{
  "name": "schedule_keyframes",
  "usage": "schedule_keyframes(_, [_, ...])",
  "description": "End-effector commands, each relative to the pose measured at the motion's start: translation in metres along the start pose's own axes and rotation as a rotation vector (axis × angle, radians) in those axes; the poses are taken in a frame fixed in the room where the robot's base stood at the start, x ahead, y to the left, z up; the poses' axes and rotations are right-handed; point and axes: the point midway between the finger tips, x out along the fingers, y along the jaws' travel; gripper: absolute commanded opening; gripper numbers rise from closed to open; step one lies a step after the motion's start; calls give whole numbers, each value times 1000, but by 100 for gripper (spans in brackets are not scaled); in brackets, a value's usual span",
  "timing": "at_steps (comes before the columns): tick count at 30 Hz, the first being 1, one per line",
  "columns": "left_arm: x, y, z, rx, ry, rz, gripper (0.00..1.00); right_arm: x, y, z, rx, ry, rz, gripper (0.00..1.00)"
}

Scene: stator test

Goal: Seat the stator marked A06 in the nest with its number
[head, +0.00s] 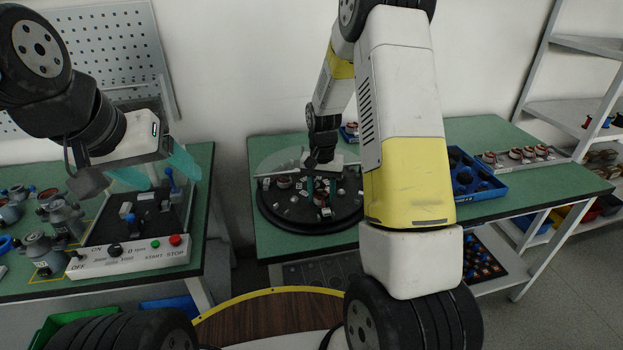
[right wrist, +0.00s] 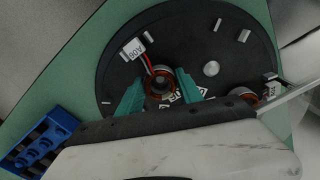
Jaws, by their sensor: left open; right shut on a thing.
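The stator marked A06 (right wrist: 160,88), a ring with copper windings, is between the teal fingers of my right gripper (right wrist: 160,76) in the right wrist view. Red and white wires run from it to its white tag (right wrist: 134,48), which reads A06 upside down. My right gripper is shut on this stator, over the round black plate (right wrist: 208,32). A white printed label beside it is partly hidden by a finger. I cannot tell whether the stator touches the plate. In the head view my right gripper (head: 321,188) is above the plate. My left gripper (head: 157,172) is open and empty over the left bench's test panel.
Another stator (right wrist: 243,92) sits on the plate at right. A blue bin (head: 478,187) and a tray of stators (head: 518,156) stand on the right of the green bench. The control box (head: 130,255) and several motors (head: 42,250) are on the left bench.

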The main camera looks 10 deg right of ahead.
Motion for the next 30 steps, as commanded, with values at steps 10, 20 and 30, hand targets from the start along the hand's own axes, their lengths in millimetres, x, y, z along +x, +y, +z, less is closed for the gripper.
schedule_keyframes(10, [0,0,0,0,0,0,70,1,0,0,0,0,0,0])
schedule_keyframes(20, [0,0,0,0,0,0,70,7,0,0,0,-1,0,0])
schedule_keyframes(30, [0,0,0,0,0,0,70,8,0,0,0,0,0,64])
